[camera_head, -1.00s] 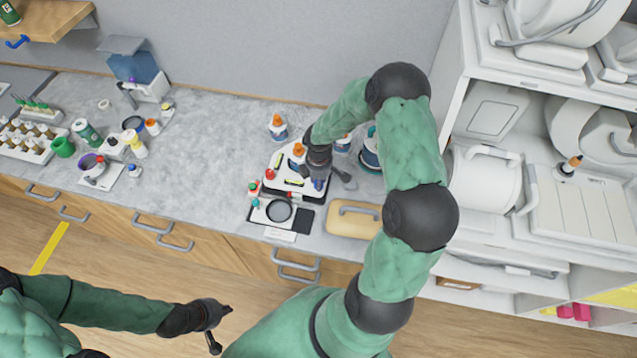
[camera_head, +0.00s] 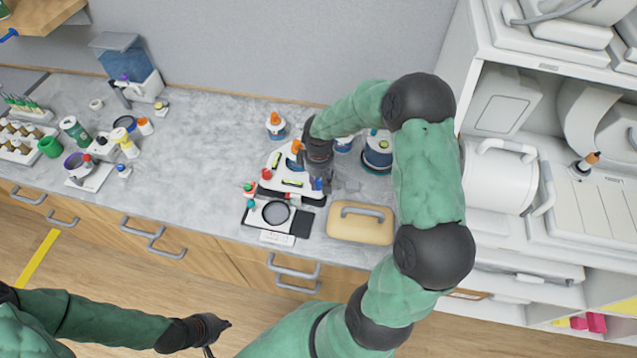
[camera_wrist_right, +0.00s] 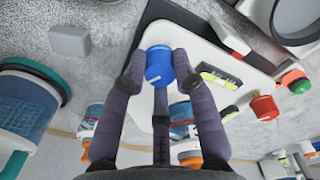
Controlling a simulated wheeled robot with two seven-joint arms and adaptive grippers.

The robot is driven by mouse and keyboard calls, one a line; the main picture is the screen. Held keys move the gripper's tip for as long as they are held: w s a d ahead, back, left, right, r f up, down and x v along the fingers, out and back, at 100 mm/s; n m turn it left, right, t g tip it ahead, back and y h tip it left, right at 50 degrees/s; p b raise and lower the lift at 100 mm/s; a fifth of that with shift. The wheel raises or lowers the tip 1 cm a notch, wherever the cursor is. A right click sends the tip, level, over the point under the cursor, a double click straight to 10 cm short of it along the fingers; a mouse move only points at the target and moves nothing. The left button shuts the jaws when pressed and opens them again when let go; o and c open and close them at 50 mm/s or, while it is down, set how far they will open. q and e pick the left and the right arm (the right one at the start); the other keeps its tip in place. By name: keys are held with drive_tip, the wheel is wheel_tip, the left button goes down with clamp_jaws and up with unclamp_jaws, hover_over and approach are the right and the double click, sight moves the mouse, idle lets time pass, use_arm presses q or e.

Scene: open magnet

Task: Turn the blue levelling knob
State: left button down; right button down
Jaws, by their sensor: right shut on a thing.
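The blue levelling knob (camera_wrist_right: 159,66) is a short blue cylinder at one corner of a white levelling plate (camera_wrist_right: 205,52). In the head view the blue knob (camera_head: 318,184) is partly hidden by my right gripper. My right gripper (camera_wrist_right: 160,74) is shut on the knob, with one finger on each side. In the head view my right gripper (camera_head: 320,178) reaches down from above onto the plate's right corner. The plate also bears a red knob (camera_wrist_right: 265,107) and yellow-green bubble vials (camera_wrist_right: 219,77). My left gripper (camera_head: 219,338) is open and empty, low over the floor, partly cut off.
A black-and-white device with a round dish (camera_head: 276,212) stands in front of the plate. A tan case with a grey handle (camera_head: 360,222) lies to its right. Orange-capped bottles (camera_head: 275,124) stand behind. The counter's left-middle (camera_head: 195,180) is clear.

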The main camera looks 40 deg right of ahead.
sight(319, 183)
drive_tip(key=shift+m+b, duration=0.3)
drive_tip(key=shift+m, duration=0.2)
drive_tip(key=c, duration=1)
unclamp_jaws()
wheel_tip(319, 183, up, 12)
drive_tip(key=shift+s, duration=0.15)
drive_tip(key=shift+f, duration=0.1)
